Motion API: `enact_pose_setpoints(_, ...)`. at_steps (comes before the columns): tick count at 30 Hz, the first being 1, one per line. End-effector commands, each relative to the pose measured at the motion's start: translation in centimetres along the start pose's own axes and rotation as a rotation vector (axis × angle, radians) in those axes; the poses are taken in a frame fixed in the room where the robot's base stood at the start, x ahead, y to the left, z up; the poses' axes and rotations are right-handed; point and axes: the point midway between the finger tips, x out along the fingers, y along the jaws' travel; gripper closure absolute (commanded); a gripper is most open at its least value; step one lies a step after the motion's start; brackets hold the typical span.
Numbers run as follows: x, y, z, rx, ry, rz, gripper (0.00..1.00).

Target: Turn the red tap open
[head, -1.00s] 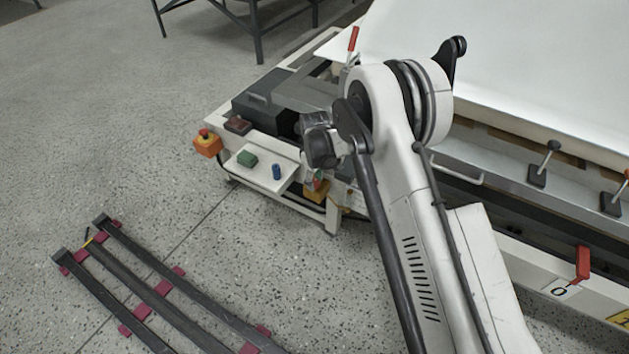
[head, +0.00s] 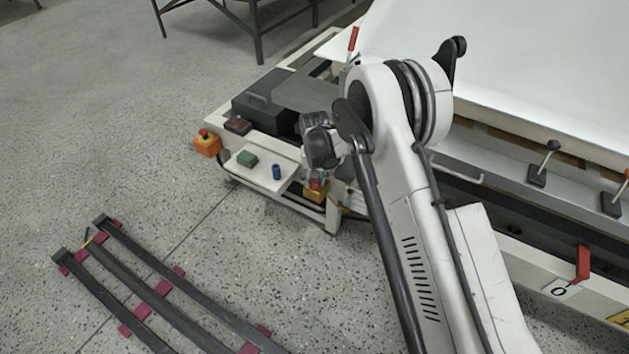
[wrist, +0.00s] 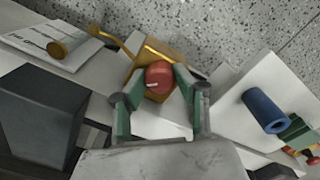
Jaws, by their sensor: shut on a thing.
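The red tap (wrist: 159,76) is a round red knob with a white mark, on a brass-coloured valve block (wrist: 177,57). In the wrist view my gripper (wrist: 158,88) has its two green-padded fingers on either side of the knob, shut on it. The white mark on the knob points left in the wrist view. In the head view the red tap (head: 315,184) shows on its yellow block below my wrist, at the front edge of the machine. My wrist hides part of the fingers there.
A white shelf (head: 262,181) beside the tap carries a green block (head: 247,159) and a blue cylinder (head: 276,172). An orange box with a red button (head: 206,143) sits at the machine's left corner. A dark rack (head: 140,285) lies on the floor.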

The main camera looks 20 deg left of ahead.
Motion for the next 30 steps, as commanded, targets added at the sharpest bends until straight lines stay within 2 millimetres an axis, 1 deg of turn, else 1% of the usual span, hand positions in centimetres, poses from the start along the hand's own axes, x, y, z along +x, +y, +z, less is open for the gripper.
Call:
enact_pose_setpoints(9, -0.02, 0.00, -0.04, 0.299, 0.001, 0.000, 0.98)
enact_pose_setpoints(18, -0.02, 0.00, -0.04, 0.538, 0.001, 0.000, 0.98)
enact_pose_setpoints(24, -0.02, 0.00, -0.04, 0.645, 0.001, 0.000, 0.98)
enact_pose_setpoints(30, -0.02, 0.00, -0.05, 0.703, 0.001, 0.000, 0.98)
